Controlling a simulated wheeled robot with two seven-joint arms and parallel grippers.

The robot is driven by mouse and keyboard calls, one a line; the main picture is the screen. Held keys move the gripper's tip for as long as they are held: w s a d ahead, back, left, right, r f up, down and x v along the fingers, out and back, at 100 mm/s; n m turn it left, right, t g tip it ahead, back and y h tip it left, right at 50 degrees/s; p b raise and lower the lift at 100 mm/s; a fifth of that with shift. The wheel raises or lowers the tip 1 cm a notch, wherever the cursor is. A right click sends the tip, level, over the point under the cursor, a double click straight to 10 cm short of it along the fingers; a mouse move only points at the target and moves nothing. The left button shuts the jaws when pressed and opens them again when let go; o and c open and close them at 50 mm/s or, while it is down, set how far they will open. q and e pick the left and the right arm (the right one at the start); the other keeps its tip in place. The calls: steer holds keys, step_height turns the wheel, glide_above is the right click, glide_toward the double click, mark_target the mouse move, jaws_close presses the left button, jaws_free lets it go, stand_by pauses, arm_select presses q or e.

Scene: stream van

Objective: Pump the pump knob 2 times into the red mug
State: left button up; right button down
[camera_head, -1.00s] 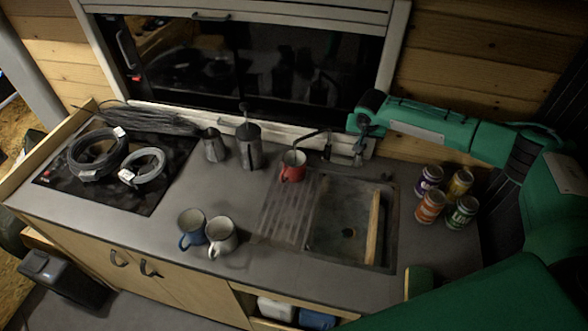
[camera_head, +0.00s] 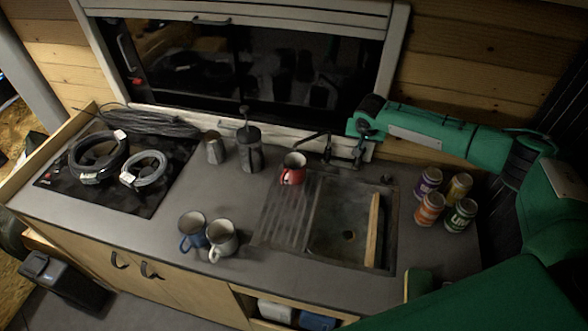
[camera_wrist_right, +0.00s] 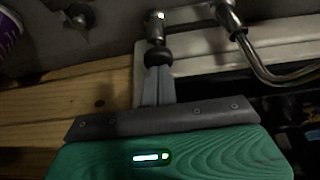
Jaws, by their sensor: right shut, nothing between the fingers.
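The red mug (camera_head: 292,170) stands upright at the back edge of the ribbed drainer, left of the sink. The thin dark spout (camera_head: 314,136) of the tap reaches left toward a point above the mug. The dark round pump knob (camera_wrist_right: 158,57) sits on a metal stem in the right wrist view. My right gripper (camera_wrist_right: 158,72) is shut and empty, with its fingertips at the knob, not around it; whether they touch is unclear. In the head view my right gripper (camera_head: 364,131) is above the tap base and largely hides the knob. My left gripper is out of view.
The sink (camera_head: 335,255) lies in front of the tap, with a wooden strip (camera_head: 372,230) across it. Several cans stand to its right, including an orange one (camera_head: 429,208).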

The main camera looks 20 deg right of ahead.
steer(key=shift+r+p, duration=1.5)
steer(key=shift+r, duration=0.3)
step_height(320, 180, up, 2)
steer(key=shift+r+p, duration=0.15)
steer(key=shift+p, duration=1.05)
steer(key=shift+r, duration=1.8)
